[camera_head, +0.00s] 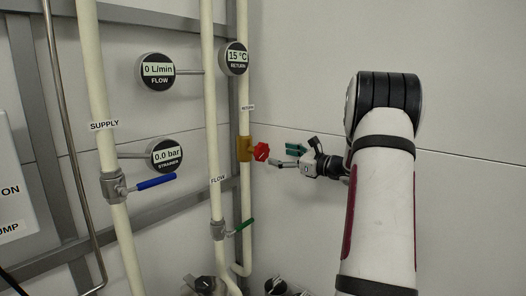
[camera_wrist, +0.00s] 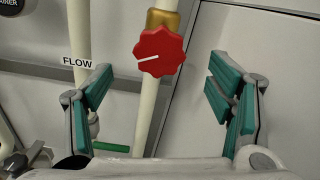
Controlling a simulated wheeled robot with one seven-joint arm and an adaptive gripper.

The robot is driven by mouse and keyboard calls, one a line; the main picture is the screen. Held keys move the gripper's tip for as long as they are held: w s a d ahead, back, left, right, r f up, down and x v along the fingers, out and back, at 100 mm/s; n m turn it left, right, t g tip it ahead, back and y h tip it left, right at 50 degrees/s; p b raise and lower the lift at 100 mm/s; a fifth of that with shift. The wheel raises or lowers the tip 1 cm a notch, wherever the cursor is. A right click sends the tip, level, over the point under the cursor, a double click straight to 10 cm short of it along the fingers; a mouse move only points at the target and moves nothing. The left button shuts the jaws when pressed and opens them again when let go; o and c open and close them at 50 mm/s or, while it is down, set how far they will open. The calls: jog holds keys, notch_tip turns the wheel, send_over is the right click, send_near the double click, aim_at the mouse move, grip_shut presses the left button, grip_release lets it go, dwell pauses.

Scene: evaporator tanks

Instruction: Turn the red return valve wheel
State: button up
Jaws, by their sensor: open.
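The red return valve wheel (camera_head: 261,152) sits on a brass valve body (camera_head: 244,148) on the cream return pipe in the head view. In the wrist view the wheel (camera_wrist: 159,52) is a lobed red knob with a white line pointing left and slightly down, below its brass body (camera_wrist: 162,20). My gripper (camera_head: 283,157) is just right of the wheel in the head view, apart from it. In the wrist view my gripper (camera_wrist: 162,92) has its teal-padded fingers spread wide, with nothing between them. The wheel appears beyond the fingertips, between the two sides.
A blue-handled valve (camera_head: 150,183) is on the supply pipe and a green-handled valve (camera_head: 238,227) on the flow pipe. Round gauges (camera_head: 155,70) stand out at the upper left. Dark fittings (camera_head: 275,286) are at the bottom. The wall right of the return pipe is bare.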

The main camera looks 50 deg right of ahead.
aim_at(264, 151)
jog(key=w, duration=0.6)
jog(key=w+p, duration=0.1)
jog(key=w, duration=0.1)
jog(key=shift+w+a, duration=0.35)
jog(key=shift+w, duration=0.05)
jog(key=shift+c, duration=0.4)
jog(key=c, duration=1.1)
